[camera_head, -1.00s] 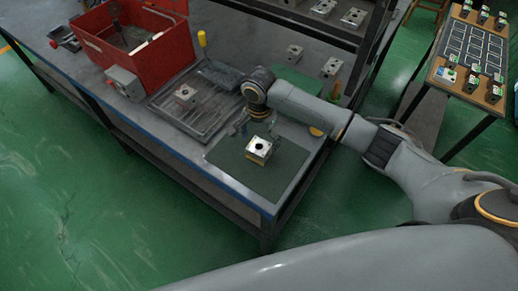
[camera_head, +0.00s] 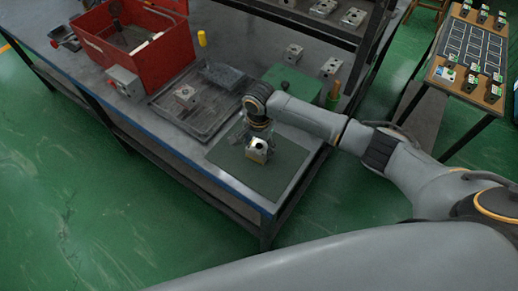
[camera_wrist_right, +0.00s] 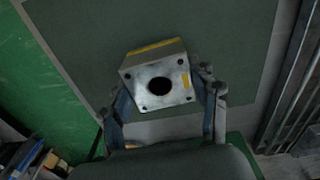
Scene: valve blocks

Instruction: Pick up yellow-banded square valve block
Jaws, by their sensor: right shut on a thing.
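The yellow-banded square valve block (camera_head: 257,149) is over the dark green mat (camera_head: 272,180) at the front of the workbench. In the right wrist view the block (camera_wrist_right: 158,82) shows a grey face with a dark round hole, corner holes and yellow marks, and it sits slightly turned. My right gripper (camera_head: 256,138) comes down from behind the block. In the wrist view its two fingers (camera_wrist_right: 164,100) are on either side of the block, shut on it. Whether the block still touches the mat is hard to tell. My left gripper is not in view.
A tray (camera_head: 160,113) with another block (camera_head: 185,95) lies left of the mat. A red toolbox (camera_head: 150,50) and a grey box (camera_head: 124,82) stand further left. A side table (camera_head: 468,50) stands at right.

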